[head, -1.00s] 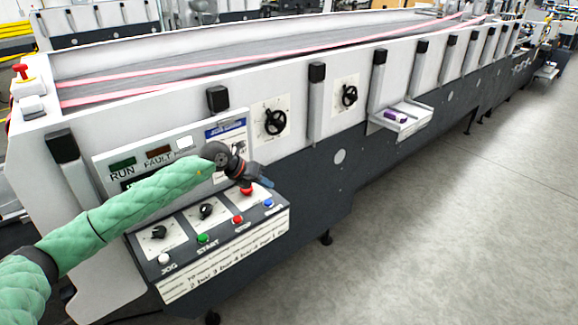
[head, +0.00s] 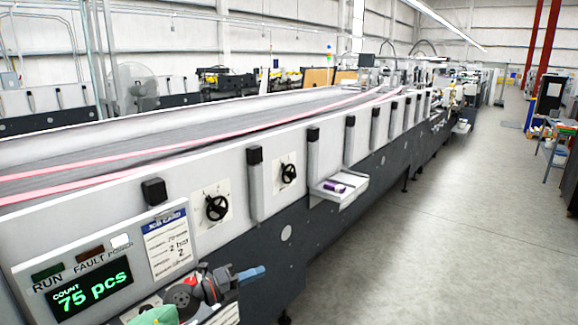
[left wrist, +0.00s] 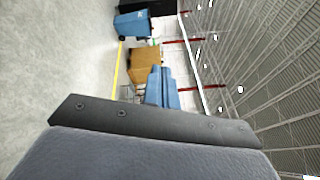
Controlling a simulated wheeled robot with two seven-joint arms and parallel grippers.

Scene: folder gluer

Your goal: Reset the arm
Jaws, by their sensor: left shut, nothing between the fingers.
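My left gripper (head: 252,273) is at the bottom of the head view, in front of the machine's control panel. Its blue fingers are shut and point right, with nothing between them. The shut fingers also show in the left wrist view (left wrist: 162,88). The folder gluer (head: 330,150) runs from the lower left to the far right. Its display (head: 92,290) reads "COUNT 75 pcs". Most of the button panel below is hidden by my arm or out of frame. My right gripper is not in view.
A small white shelf with a purple item (head: 338,188) sticks out from the machine's side. The floor (head: 450,240) to the right is clear. A blue bin (left wrist: 132,25) shows in the left wrist view.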

